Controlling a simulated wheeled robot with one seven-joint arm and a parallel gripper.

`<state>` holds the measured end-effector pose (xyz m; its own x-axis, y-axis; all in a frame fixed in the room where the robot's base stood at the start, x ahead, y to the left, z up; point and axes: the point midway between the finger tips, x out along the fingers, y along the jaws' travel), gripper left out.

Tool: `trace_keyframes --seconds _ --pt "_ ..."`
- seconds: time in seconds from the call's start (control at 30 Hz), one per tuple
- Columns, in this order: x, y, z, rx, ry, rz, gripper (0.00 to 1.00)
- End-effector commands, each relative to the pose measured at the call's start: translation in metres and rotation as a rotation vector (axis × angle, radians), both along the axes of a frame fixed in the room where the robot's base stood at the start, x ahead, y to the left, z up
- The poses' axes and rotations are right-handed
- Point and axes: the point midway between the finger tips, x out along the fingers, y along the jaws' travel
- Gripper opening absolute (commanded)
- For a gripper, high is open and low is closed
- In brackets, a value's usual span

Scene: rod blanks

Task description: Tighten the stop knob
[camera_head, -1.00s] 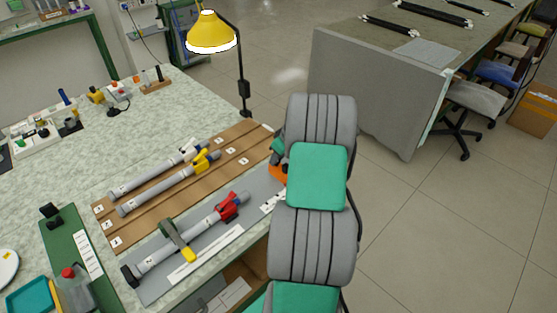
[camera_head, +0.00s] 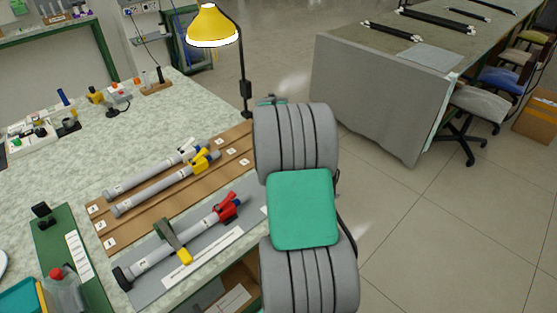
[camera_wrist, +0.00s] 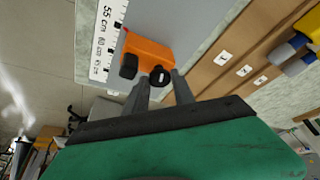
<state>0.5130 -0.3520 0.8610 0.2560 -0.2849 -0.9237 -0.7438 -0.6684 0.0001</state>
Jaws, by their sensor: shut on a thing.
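The orange stop (camera_wrist: 146,50) sits on the grey board (camera_wrist: 185,25) beside a printed centimetre scale (camera_wrist: 107,35) in the wrist view. It carries two black knobs: one at its left side (camera_wrist: 128,66) and one at its near face (camera_wrist: 160,76). My gripper (camera_wrist: 160,84) has its two grey fingers on either side of the near-face knob, shut on it. Finger contact is partly hard to see. In the head view my arm hides the stop and my gripper. A grey rod (camera_head: 165,256) with a red clamp (camera_head: 228,207) lies on the grey board there.
Two grey rods, one with a yellow clamp (camera_head: 203,161), lie on a numbered wooden rack (camera_head: 98,224) behind the board. A green-and-yellow toggle (camera_head: 176,242) crosses the front rod. A yellow lamp (camera_head: 212,25) stands behind.

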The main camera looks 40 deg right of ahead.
Motion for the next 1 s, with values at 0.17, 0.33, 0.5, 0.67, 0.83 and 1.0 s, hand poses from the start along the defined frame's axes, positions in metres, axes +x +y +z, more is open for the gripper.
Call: trace_keyframes --seconds 0.17,0.33,0.5,0.67,0.83,1.0 --pt "0.0024 0.0011 -0.0005 -0.001 -0.002 -0.134 0.0" --pt "0.0029 0.0013 0.0 -0.001 -0.002 -0.232 0.0" --pt "0.0034 0.0014 0.0005 -0.001 -0.002 -0.293 0.0" --pt "0.0033 0.0013 0.0009 -0.001 -0.002 -0.321 0.0" --pt "0.0031 0.0012 0.001 0.0 -0.001 -0.328 0.0" --pt "0.003 0.0011 0.001 0.0 -0.002 -0.327 0.0"
